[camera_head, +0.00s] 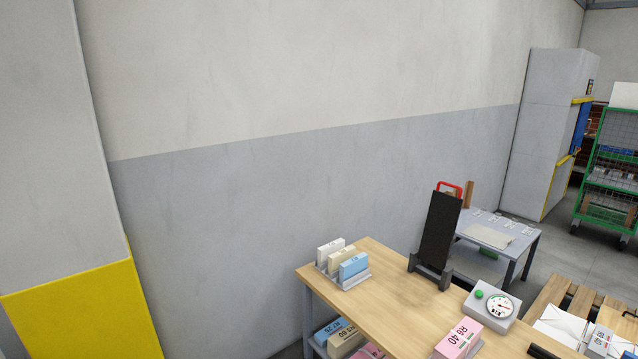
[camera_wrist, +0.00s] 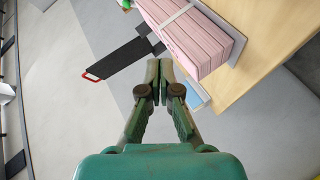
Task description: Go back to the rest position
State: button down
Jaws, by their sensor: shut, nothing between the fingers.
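My gripper (camera_wrist: 159,68) shows in the wrist view with its two green fingers together and nothing between them. A pink bundle with a pale band (camera_wrist: 196,36) lies just beyond and to the right of the fingertips in that picture. I cannot tell whether the fingers touch it. In the head view a pink bundle marked R6 40 (camera_head: 459,338) stands near the front edge of the wooden table (camera_head: 385,278). My gripper does not show clearly in the head view.
A black upright board (camera_head: 440,232) with a red handle stands on the table. White, cream and blue cards (camera_head: 343,262) sit in a rack at its left end. A dial scale (camera_head: 492,305) is at the right. A grey side table (camera_head: 515,240) and a green cart (camera_head: 610,170) stand behind.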

jog(key=s+a+f+m+y, duration=0.1)
jog(key=s+a+f, duration=0.2)
jog(key=s+a, duration=0.3)
jog(key=s+a+f+m, duration=0.1)
jog(key=s+a+f, duration=0.25)
jog(key=s, duration=0.55)
jog(key=s+a+m+y, duration=0.1)
jog(key=s+a, duration=0.4)
jog(key=s, duration=0.4)
jog(key=s+a+m, duration=0.1)
jog(key=s+a, duration=0.3)
jog(key=s, duration=0.5)
jog(key=s+a+r+m+y, duration=0.1)
jog(key=s+a+r+m, duration=0.1)
jog(key=s+r, duration=0.8)
jog(key=s+a+r+m+t+y, duration=0.1)
jog(key=s+a+r, duration=0.3)
jog(key=s+r, duration=0.6)
jog(key=s+m, duration=0.1)
jog(key=s, duration=0.3)
jog(key=shift+a+r+y, duration=0.15)
jog(key=shift+a+y, duration=0.25)
